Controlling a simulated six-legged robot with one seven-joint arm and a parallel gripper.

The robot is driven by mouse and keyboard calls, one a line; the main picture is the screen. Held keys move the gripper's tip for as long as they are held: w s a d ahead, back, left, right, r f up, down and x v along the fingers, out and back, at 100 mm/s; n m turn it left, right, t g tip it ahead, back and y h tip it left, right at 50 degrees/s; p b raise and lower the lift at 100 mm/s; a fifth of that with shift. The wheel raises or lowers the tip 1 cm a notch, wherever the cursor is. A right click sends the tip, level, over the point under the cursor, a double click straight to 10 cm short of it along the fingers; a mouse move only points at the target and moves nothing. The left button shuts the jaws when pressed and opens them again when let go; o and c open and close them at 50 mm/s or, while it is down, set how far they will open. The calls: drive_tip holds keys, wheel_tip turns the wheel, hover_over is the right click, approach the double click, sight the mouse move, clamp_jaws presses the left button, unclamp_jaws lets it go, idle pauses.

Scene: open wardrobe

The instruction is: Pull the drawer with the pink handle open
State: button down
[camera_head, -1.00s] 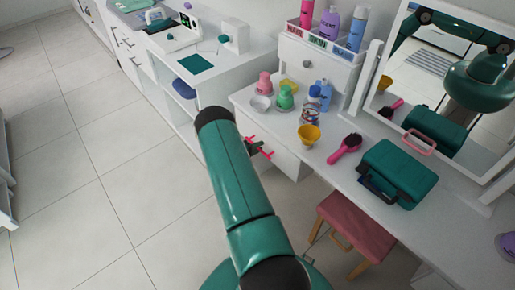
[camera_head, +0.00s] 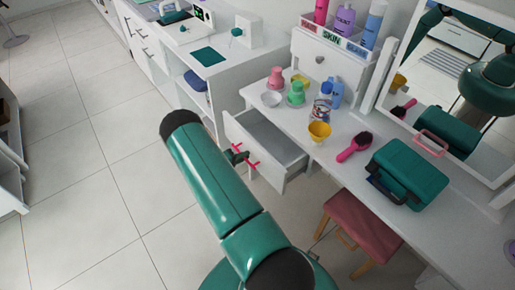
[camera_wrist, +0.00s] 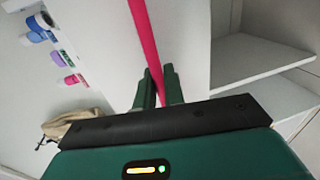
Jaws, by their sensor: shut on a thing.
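The drawer (camera_head: 262,135) under the white dressing table stands pulled out in the head view, and its empty inside shows. Its pink handle (camera_head: 252,163) is on the drawer front, partly hidden behind my arm. My gripper (camera_head: 238,154) is at this handle. In the wrist view the pink handle (camera_wrist: 143,35) runs as a bar down between the two fingers of my gripper (camera_wrist: 159,88), which are shut on it.
The dressing table (camera_head: 292,120) carries cups, bottles, a yellow cup (camera_head: 319,131), a pink hairbrush (camera_head: 355,147) and a green case (camera_head: 408,170). A pink stool (camera_head: 355,225) stands below it at the right. The tiled floor at the left is clear.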

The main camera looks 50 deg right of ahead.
drive_tip(key=f+v, duration=0.2)
drive_tip(key=v, duration=0.9)
drive_tip(key=shift+a, duration=0.35)
drive_tip(key=shift+w, duration=0.1)
drive_tip(key=c, duration=1.7)
unclamp_jaws()
drive_tip(key=v, duration=1.3)
drive_tip(key=shift+a+r, duration=0.15)
drive_tip(key=shift+a, duration=0.25)
